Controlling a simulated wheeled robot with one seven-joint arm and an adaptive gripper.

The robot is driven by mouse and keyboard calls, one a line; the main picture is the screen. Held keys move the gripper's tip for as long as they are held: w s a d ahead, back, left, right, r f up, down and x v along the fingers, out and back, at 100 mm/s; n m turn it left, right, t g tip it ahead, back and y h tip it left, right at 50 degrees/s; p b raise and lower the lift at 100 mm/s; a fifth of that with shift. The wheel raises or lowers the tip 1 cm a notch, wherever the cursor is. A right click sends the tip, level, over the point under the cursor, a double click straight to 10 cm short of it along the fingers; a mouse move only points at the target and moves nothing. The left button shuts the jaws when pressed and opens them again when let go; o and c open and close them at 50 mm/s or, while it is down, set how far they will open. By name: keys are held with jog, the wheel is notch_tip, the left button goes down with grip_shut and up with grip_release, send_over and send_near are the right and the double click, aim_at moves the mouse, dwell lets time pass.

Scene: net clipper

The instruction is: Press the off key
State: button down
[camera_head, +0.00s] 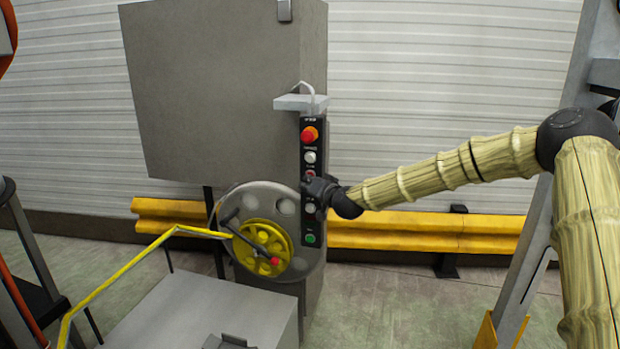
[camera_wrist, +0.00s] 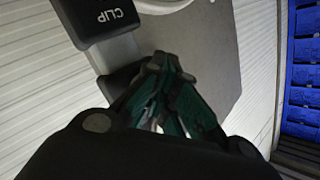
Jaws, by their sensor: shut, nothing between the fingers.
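A narrow black control panel (camera_head: 308,220) stands upright on the grey machine in the head view. From top to bottom it shows a red mushroom button (camera_head: 309,134), a white button (camera_head: 309,157), a small red button (camera_head: 311,174) and a green button (camera_head: 310,239). The labels are too small to read, so I cannot tell which is the off key. My gripper (camera_head: 312,187) is in front of the panel's middle, just below the small red button, and hides part of it. In the wrist view my gripper (camera_wrist: 165,65) is shut and empty; contact cannot be told.
A dark block marked CLIP (camera_wrist: 97,18) is in the wrist view. A yellow handwheel (camera_head: 262,245) is left of the panel's lower part. A yellow guard rail (camera_head: 430,230) runs behind my arm. A grey box (camera_head: 200,310) stands in front.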

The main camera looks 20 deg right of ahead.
jog(key=shift+s+a, duration=0.1)
jog(key=shift+s, duration=0.05)
jog(key=shift+s+a, duration=0.35)
jog(key=shift+s, duration=0.2)
jog(key=s+a, duration=0.2)
jog(key=s, duration=0.2)
jog(key=shift+s+a, duration=0.1)
jog(key=shift+a, duration=0.3)
jog(key=shift+f, duration=0.1)
dwell(0.7)
